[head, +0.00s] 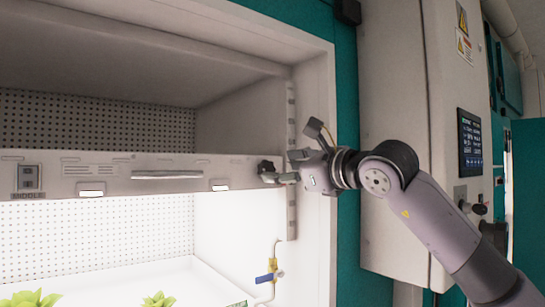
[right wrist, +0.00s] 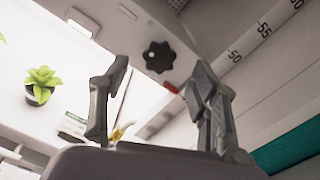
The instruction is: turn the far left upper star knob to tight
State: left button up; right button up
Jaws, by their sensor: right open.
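A black star knob (head: 266,167) sits at the right end of the shelf's front rail in the head view. In the right wrist view the star knob (right wrist: 158,57) shows whole, ahead of and between the fingertips, with a small red mark beside it. My right gripper (head: 287,168) is close to the knob from the right in the head view. Its two fingers (right wrist: 160,78) are apart with nothing between them in the right wrist view. I cannot tell whether a finger touches the knob. My left gripper is not in view.
The shelf rail (head: 110,170) spans the open chamber, with a lit bay and plants (head: 158,299) below. A slotted upright with a number scale (right wrist: 262,27) stands beside the knob. A blue-handled valve (head: 265,278) is below. A control cabinet (head: 400,130) stands right.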

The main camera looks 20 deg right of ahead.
aim_at(268, 169)
jog(key=p+x, duration=0.1)
jog(key=x, duration=0.3)
jog(key=shift+w+p, duration=0.25)
jog(key=shift+p, duration=0.05)
jog(key=c, duration=1.1)
jog(key=shift+c, duration=0.2)
jog(key=shift+f, duration=0.1)
